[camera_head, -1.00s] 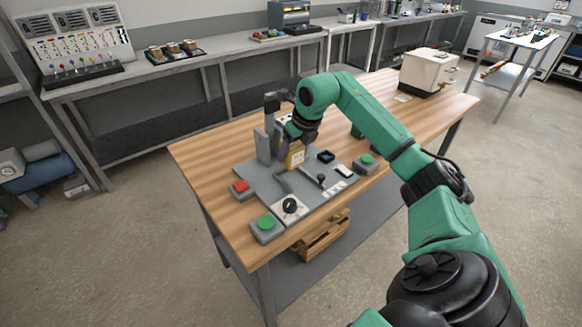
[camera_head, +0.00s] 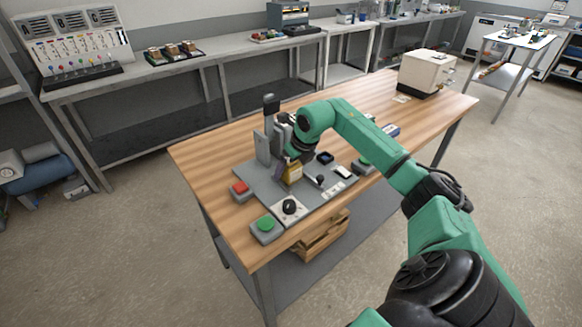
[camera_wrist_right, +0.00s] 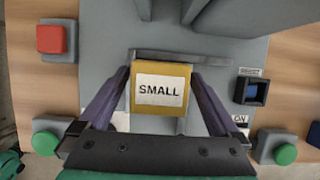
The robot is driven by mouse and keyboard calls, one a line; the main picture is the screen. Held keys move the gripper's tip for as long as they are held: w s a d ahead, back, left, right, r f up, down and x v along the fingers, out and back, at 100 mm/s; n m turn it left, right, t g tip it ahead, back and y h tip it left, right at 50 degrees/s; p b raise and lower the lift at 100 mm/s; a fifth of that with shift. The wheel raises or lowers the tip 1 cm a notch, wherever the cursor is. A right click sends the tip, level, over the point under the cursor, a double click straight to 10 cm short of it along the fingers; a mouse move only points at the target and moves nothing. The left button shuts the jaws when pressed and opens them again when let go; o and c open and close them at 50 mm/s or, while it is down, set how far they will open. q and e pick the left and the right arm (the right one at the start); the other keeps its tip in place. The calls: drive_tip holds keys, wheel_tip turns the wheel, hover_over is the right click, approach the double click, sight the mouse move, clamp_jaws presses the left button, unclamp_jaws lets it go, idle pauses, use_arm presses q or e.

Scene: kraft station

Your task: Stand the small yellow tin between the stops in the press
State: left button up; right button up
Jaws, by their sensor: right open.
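The small yellow tin (camera_head: 293,174), with a white label reading SMALL, is on the grey press plate (camera_head: 257,185) in front of the press uprights. In the wrist view the tin (camera_wrist_right: 159,88) is between the two spread fingers of my right gripper (camera_wrist_right: 161,76), with a narrow gap on each side. A grey stop bar (camera_wrist_right: 190,58) runs along the tin's far side. My right gripper (camera_head: 291,162) is open around the tin, and its wrist hides part of the press. I cannot tell whether the tin's base sits flat. My left gripper is out of view.
A red button (camera_head: 240,187), a green button (camera_head: 265,224) and a black knob (camera_head: 289,206) edge the plate. A small lever (camera_head: 320,180) stands just right of the tin. A white box machine (camera_head: 426,70) is at the table's far end.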

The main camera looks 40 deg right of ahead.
drive_tip(key=shift+r, duration=0.3)
drive_tip(key=shift+s+r, duration=0.1)
drive_tip(key=shift+r, duration=0.2)
drive_tip(key=b+v, duration=0.1)
drive_tip(key=v, duration=1)
drive_tip(key=shift+b, duration=0.3)
drive_tip(key=shift+s+a, duration=0.1)
drive_tip(key=shift+s, duration=0.05)
